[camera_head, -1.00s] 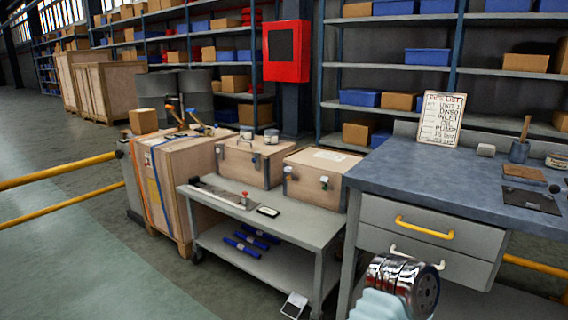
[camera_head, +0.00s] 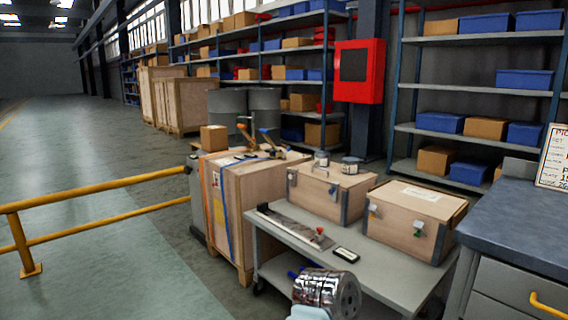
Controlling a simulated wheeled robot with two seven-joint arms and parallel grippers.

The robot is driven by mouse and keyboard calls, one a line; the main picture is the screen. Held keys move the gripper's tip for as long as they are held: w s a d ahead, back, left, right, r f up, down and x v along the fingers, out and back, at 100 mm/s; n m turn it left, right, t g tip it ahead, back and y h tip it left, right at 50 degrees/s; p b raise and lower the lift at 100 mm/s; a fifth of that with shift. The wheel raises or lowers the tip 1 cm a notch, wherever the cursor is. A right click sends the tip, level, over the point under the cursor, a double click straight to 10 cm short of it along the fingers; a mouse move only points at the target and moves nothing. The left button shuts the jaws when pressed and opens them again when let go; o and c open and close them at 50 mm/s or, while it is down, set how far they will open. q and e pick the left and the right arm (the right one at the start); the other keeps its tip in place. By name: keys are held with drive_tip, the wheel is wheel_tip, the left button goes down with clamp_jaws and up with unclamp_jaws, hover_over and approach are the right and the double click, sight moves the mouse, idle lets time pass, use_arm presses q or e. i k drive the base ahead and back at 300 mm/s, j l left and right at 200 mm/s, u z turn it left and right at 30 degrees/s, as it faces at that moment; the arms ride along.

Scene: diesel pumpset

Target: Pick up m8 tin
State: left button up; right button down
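Two small tins, a left one (camera_head: 321,158) and a right one (camera_head: 350,164), stand on the lid of a wooden box (camera_head: 328,192) on the grey bench. Both are pale-sided with darker tops. Their labels are too small to read, so I cannot tell which is the m8 tin. Neither of my grippers shows. A shiny metal arm part, seemingly mine, shows at the bottom centre, in front of the bench and apart from the tins.
A second wooden box (camera_head: 412,222) sits right of the first on the grey bench (camera_head: 290,240). A metal strip and a small dark item lie in front. A strapped crate (camera_head: 240,205) stands left, a worktable (camera_head: 520,215) right. A yellow rail (camera_head: 100,197) borders open floor.

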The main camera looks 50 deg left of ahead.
sight(322, 158)
drive_tip(key=i+j+u, duration=0.1)
drive_tip(key=j, duration=0.3)
drive_tip(key=i+j, duration=0.2)
drive_tip(key=j, duration=0.2)
drive_tip(key=i+j+u, duration=0.15)
drive_tip(key=j, duration=0.25)
drive_tip(key=i+j, duration=0.2)
drive_tip(key=j, duration=0.2)
drive_tip(key=i+j+u, duration=0.15)
drive_tip(key=j, duration=0.25)
drive_tip(key=i+j, duration=0.2)
drive_tip(key=j, duration=0.15)
drive_tip(key=i+j, duration=0.25)
drive_tip(key=j, duration=0.15)
drive_tip(key=i+j, duration=0.2)
drive_tip(key=j, duration=0.2)
drive_tip(key=j+u, duration=0.05)
